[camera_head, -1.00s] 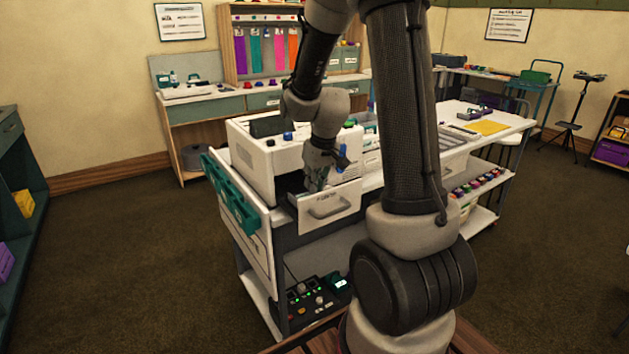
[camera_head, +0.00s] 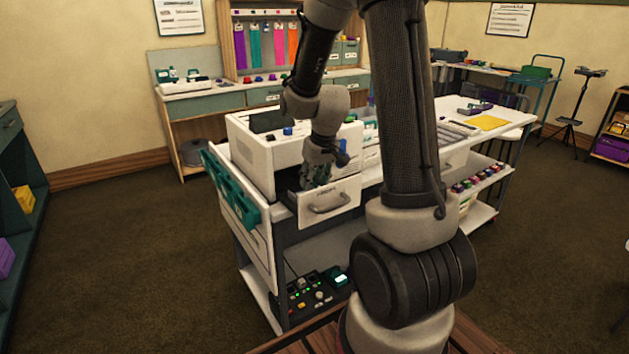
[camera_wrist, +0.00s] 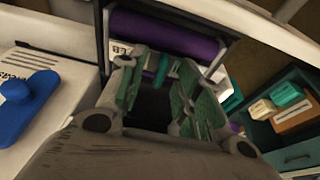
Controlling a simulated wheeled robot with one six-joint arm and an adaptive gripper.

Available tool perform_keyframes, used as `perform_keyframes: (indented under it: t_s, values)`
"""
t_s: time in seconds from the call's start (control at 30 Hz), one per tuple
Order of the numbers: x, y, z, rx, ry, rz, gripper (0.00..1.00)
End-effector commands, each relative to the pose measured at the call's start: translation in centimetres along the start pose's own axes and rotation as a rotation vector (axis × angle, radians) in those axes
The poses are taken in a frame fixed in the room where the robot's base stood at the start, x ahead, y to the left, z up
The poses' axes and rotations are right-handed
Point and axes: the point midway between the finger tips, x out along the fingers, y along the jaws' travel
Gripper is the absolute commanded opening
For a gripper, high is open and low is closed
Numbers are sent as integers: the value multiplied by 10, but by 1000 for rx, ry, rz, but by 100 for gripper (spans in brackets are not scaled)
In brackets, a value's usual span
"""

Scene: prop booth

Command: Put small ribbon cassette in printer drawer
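The printer (camera_head: 262,150) is a white box on the white cart, and its front drawer (camera_head: 330,203) is pulled out. My gripper (camera_head: 318,178) reaches down into the drawer opening, behind the drawer front. In the wrist view my gripper (camera_wrist: 160,85) has its green fingers spread, with a dark gap between them. A purple roll (camera_wrist: 165,33) lies beyond the fingertips, with a white lettered label beside it. A small teal piece (camera_wrist: 162,68) shows between the fingertips; I cannot tell whether it is the ribbon cassette. The drawer floor is mostly hidden by the gripper.
A blue knob (camera_wrist: 28,105) stands out from the white printer face, left of the gripper. A control box (camera_head: 315,297) sits on the lower shelf. Open floor lies left of the cart.

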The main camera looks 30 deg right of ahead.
Motion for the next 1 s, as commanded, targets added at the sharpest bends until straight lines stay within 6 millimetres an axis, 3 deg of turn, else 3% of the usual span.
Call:
perform_keyframes:
  t_s: [0.17, 0.6, 0.77, 1.0]
  values:
    - [-15, 0, -1, 0, 4, 0, 34]
    - [-104, 0, -1, 0, 4, 1, 34]
    - [-118, 0, 0, 0, 2, 0, 34]
    - [-120, 0, 0, 0, 0, 0, 34]
